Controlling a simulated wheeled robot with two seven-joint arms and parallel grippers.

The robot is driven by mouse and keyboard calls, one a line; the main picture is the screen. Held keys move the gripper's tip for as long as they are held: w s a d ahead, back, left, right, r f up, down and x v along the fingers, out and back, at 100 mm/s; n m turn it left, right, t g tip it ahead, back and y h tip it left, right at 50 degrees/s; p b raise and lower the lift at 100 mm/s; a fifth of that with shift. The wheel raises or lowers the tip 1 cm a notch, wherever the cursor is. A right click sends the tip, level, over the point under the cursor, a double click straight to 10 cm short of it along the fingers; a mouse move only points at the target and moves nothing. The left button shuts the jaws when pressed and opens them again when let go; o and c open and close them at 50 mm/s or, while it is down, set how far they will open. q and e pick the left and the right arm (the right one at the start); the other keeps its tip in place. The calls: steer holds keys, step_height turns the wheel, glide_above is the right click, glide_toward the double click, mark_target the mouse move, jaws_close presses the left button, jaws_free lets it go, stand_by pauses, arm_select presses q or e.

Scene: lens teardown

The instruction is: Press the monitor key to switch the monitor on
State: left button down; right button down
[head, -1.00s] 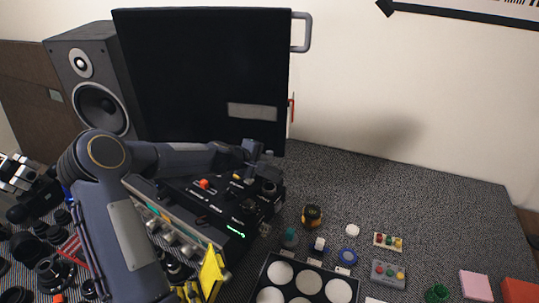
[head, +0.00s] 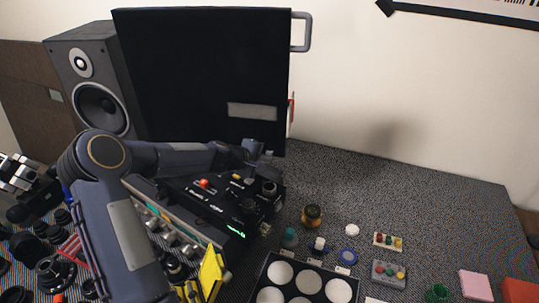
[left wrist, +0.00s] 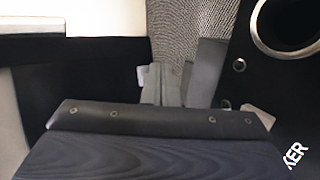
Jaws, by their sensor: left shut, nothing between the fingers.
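A black control console (head: 225,205) sits on the bench, with an orange knob (head: 204,183), a yellow key (head: 237,176), dark knobs and a lit green display (head: 236,234). I cannot tell which control is the monitor key. My left gripper (head: 262,154) is shut and empty, at the console's back edge in the head view; my arm hides part of the console. In the left wrist view the fingers (left wrist: 175,84) show beside a black panel with a silver ring (left wrist: 290,25) and lettering ending "KER". Contact with a key cannot be made out. My right gripper is not in view.
A large dark panel with a handle (head: 301,33) stands behind the console, and a speaker (head: 93,80) stands to its left. A tray of white discs (head: 281,272) and small parts lie at front right. The grey bench at back right (head: 430,190) is clear.

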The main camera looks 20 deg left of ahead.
arm_select(q)
steer(key=shift+w, duration=0.1)
stand_by(0.5)
steer(key=shift+w+a, duration=0.1)
steer(key=shift+w, duration=0.25)
steer(key=shift+s+b, duration=0.45)
steer(key=shift+b, duration=0.05)
stand_by(0.3)
